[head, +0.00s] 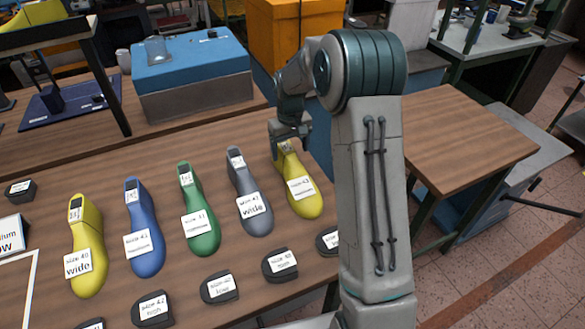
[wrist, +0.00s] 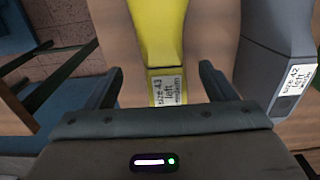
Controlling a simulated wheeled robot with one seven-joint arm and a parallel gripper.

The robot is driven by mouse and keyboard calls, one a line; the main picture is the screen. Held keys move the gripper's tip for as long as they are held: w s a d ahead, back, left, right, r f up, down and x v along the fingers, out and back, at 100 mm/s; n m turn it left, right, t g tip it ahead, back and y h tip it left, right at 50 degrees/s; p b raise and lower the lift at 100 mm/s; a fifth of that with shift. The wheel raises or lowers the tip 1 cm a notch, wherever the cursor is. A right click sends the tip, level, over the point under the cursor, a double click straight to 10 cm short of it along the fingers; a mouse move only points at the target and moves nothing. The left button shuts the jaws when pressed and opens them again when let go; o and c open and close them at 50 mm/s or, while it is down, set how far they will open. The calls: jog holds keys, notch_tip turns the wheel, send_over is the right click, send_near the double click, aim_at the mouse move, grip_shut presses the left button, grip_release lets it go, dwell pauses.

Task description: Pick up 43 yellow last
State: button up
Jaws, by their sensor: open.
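The yellow size 43 last (head: 308,208) lies at the right end of a row of lasts on the wooden table, its toe toward the front. In the wrist view the yellow last (wrist: 159,40) has an end label reading size 43, left, and apparently medium. My gripper (head: 290,143) is at the far, narrow end of this last, which it partly hides. In the wrist view my gripper (wrist: 163,76) has its fingers apart, one on each side of the last, with visible gaps. The last still rests on the table.
A grey size 42 wide last (head: 255,222) lies close to the left. Green (head: 203,240), blue (head: 150,262) and another yellow last (head: 92,284) continue the row. Dark labelled pieces (head: 219,288) lie in front. A blue-topped box (head: 190,65) stands behind.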

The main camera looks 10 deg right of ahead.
aim_at(289, 160)
jog(key=f, duration=0.1)
jog(key=f+p, duration=0.1)
jog(key=f, duration=0.2)
jog(key=shift+s+a+f, duration=0.15)
jog(key=shift+s+f, duration=0.1)
jog(key=shift+f, duration=0.05)
jog(key=c, duration=1.5)
jog(key=shift+c, duration=0.4)
jog(key=shift+r, duration=0.15)
